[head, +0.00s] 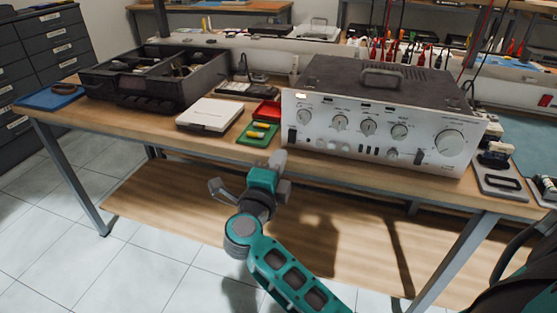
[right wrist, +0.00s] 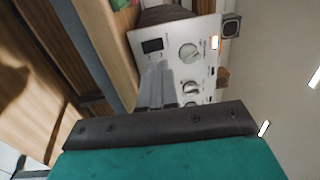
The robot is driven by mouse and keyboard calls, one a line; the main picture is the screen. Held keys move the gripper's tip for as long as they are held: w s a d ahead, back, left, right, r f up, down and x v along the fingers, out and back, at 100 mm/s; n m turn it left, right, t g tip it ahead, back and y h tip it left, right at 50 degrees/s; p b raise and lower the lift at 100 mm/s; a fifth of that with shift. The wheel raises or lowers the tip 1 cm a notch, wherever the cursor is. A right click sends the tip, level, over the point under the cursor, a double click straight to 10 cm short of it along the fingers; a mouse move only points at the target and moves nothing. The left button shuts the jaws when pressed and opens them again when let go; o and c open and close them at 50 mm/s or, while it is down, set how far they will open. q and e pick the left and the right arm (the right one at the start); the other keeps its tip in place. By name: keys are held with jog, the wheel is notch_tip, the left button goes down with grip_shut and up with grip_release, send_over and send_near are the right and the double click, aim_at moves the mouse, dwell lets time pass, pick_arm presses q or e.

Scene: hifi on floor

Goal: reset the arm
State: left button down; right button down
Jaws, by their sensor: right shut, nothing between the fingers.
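My right gripper (head: 279,160) is in the middle of the head view, at the front edge of the workbench, left of the lower left corner of the hifi amplifier's front. In the right wrist view its fingers (right wrist: 158,75) are together and empty, with the amplifier's silver front panel (right wrist: 200,45) behind them. The hifi amplifier (head: 375,125) stands upright on the bench, its knobs facing me. I cannot tell from these frames whether the fingers touch the panel. My left gripper is not in view.
On the wooden workbench (head: 130,116) are a black organizer box (head: 150,90), a white box (head: 209,115), a green tray (head: 257,134) and a red tray (head: 267,111). Dark tools and holders stand at the right (head: 497,180). A lower shelf (head: 180,208) lies under the bench. Tiled floor in front is clear.

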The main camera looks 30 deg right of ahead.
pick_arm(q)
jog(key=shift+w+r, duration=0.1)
